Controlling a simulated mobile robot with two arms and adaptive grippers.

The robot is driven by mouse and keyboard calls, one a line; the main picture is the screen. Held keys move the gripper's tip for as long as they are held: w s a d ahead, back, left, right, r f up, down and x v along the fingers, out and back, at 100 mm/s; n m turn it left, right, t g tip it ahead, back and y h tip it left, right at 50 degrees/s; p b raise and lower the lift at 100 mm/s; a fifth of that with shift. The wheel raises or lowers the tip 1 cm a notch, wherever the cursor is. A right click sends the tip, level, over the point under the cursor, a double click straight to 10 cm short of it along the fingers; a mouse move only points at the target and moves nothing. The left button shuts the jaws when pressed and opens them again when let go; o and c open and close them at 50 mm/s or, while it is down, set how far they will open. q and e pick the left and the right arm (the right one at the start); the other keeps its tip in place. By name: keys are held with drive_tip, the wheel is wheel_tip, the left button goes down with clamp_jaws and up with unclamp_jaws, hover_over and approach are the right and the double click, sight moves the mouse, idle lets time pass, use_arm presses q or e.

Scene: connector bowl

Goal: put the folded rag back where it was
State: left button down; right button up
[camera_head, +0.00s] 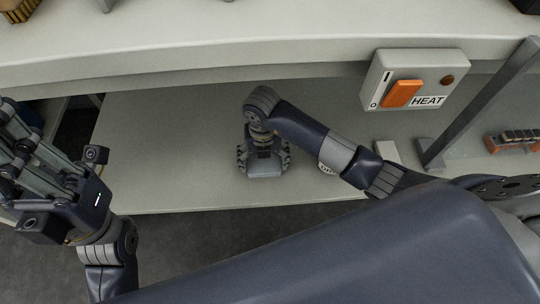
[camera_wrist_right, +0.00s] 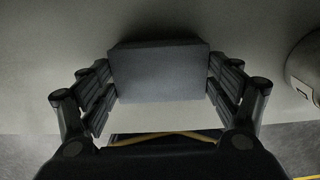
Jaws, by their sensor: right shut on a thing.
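The folded rag (camera_head: 266,171) is a grey-blue block on or just above the lower grey shelf. My right gripper (camera_head: 264,162) points down at it, with a finger on each side. In the right wrist view the rag (camera_wrist_right: 158,72) fills the space between the finger pads, and the right gripper (camera_wrist_right: 160,85) is shut on it. I cannot tell if the rag touches the surface. My left gripper (camera_head: 22,150) is at the left edge, away from the rag. Its fingertips are partly cut off, so its opening is unclear.
A switch box marked HEAT (camera_head: 416,80) with an orange rocker is at the upper right. A grey post stand (camera_head: 480,105) and a rack of small parts (camera_head: 512,140) stand right. The shelf (camera_head: 165,150) is clear left of the rag.

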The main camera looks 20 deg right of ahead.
drive_tip(key=shift+s+a+r, duration=0.1)
drive_tip(key=shift+a, duration=0.1)
drive_tip(key=o, duration=0.9)
drive_tip(key=shift+o, duration=0.2)
